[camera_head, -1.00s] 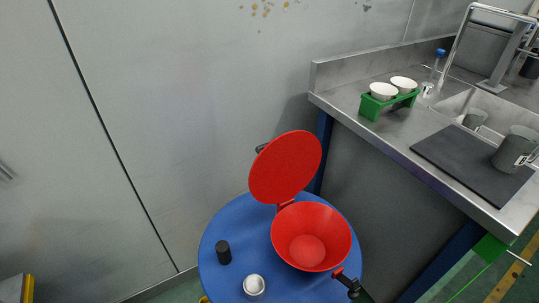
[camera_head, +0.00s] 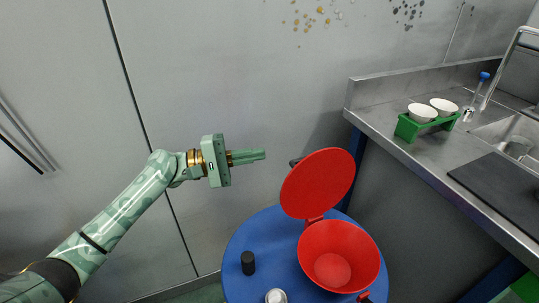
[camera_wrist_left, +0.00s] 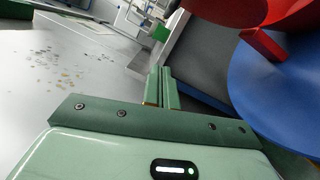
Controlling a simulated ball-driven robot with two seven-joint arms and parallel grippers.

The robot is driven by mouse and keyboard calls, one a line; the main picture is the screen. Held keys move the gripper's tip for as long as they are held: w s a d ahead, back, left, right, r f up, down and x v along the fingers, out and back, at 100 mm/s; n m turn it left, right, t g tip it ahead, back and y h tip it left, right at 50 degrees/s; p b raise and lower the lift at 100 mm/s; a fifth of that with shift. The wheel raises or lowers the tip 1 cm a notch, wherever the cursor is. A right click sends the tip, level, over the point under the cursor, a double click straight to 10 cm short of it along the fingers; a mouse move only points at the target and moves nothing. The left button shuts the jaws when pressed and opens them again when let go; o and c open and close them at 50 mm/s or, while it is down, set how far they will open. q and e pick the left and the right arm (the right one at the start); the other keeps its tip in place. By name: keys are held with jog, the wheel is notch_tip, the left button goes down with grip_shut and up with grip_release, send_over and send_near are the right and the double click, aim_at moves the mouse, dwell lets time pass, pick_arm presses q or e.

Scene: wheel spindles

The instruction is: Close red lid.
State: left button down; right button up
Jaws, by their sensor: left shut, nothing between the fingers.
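The red lid (camera_head: 318,184) stands raised and tilted back on its hinge at the rear of the red pot (camera_head: 340,258). The pot is open and sits on the round blue table (camera_head: 275,232). A dark handle shows at the lid's far left edge. My left gripper (camera_head: 262,155) is shut and empty, in the air to the left of the lid and apart from it. In the left wrist view its closed fingers (camera_wrist_left: 162,88) point past the lid (camera_wrist_left: 222,10), which shows at the top right. My right gripper is not in view.
A black cylinder (camera_head: 248,262) and a small silver-white item (camera_head: 276,296) stand on the blue table. A steel counter (camera_head: 425,155) with a green rack (camera_head: 425,125) of white cups is at the right. The wall is behind.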

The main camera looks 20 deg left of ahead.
pick_arm(q)
jog(key=f+b+x, duration=0.1)
jog(key=x, duration=0.8)
jog(key=s+d+r+m+p, duration=0.1)
jog(key=s+d, duration=0.1)
jog(key=s+d+r+m+p, duration=0.1)
jog(key=s+d+r, duration=0.1)
jog(key=shift+s+d+r+y+p, duration=0.2)
jog(key=shift+s+y+p, duration=0.1)
jog(key=shift+s+p, duration=0.1)
jog(key=s+d+f+m+y+p, duration=0.3)
jog(key=s+d+f+m+p, duration=0.5)
jog(key=s+d+m+p, duration=0.4)
jog(key=shift+s+d+f+m+y, duration=0.35)
jog(key=shift+d+f+m+y, duration=0.05)
jog(key=shift+m, duration=0.4)
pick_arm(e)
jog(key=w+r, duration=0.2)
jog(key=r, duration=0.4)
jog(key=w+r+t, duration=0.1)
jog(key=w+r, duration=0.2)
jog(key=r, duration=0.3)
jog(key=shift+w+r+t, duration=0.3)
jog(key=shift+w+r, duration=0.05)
